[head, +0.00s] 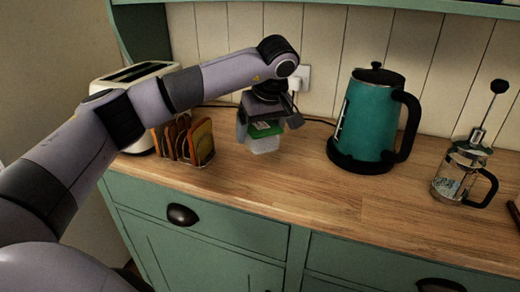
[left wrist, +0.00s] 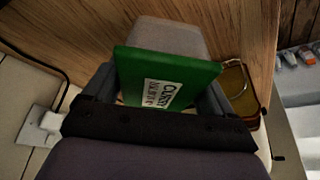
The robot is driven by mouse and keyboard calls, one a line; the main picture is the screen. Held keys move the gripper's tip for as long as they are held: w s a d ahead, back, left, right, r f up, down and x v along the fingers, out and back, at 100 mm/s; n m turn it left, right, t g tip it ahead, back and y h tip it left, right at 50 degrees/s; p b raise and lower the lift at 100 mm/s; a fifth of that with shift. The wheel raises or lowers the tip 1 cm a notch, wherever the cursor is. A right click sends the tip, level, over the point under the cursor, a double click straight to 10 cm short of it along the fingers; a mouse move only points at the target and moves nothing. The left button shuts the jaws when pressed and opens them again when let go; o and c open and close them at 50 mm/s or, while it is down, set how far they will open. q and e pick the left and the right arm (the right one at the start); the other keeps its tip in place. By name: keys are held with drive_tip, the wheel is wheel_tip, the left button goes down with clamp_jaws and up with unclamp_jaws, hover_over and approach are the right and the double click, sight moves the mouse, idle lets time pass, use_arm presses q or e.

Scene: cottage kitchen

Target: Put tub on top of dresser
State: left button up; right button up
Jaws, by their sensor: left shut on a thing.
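The tub (head: 264,144) has a pale body and a green lid. My left gripper (head: 266,121) is shut on it, with the fingers on either side. In the left wrist view, the green lid with a white label (left wrist: 165,78) lies between the fingers of my left gripper (left wrist: 160,95). The dresser (head: 335,200) is green with a wooden top. The tub is over the left part of this top, right of the toast rack; I cannot tell whether its base touches the wood. My right gripper is not in view.
A toast rack with toast (head: 190,143) and a cream toaster (head: 135,75) stand at the left. A teal kettle (head: 368,120) and a glass coffee press (head: 463,170) stand to the right. A socket and cable (head: 303,75) are behind. The front middle of the top is clear.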

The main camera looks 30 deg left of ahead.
use_arm(q)
drive_tip(key=shift+f, duration=2.6)
drive_tip(key=shift+f, duration=0.15)
drive_tip(key=o, duration=1.1)
drive_tip(key=shift+c, duration=0.2)
drive_tip(key=v, duration=1.2)
drive_tip(key=shift+s, duration=0.1)
